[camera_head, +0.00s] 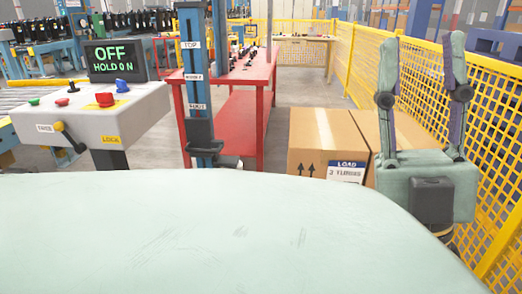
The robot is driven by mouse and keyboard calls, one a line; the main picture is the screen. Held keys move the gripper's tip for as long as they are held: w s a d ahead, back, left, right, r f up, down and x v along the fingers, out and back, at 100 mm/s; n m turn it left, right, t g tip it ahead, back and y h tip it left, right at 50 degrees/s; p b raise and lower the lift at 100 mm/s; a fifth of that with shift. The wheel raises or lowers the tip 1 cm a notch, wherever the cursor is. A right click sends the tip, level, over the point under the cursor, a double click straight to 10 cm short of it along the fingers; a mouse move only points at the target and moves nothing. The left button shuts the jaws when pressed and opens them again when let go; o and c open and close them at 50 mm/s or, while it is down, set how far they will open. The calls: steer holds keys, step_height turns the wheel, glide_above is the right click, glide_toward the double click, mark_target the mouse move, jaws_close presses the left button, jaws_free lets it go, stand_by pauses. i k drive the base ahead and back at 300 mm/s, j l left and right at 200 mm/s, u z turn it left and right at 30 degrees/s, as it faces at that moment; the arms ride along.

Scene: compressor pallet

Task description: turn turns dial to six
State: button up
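A grey control box (85,115) stands at the left on a dark post. I cannot tell which control is the turns dial, and no number six is readable. My gripper (424,40) is at the right, pointing up, fingers wide apart and empty, far from the control box.
A blue post (197,90) with several labels stands between the control box and a red table (227,84). Cardboard boxes (330,138), one labelled "LOAD", sit left of my gripper. Yellow mesh fencing (499,140) runs close along the right. My pale green body fills the foreground.

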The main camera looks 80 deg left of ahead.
mark_target(73, 89)
steer(key=u, duration=3.6)
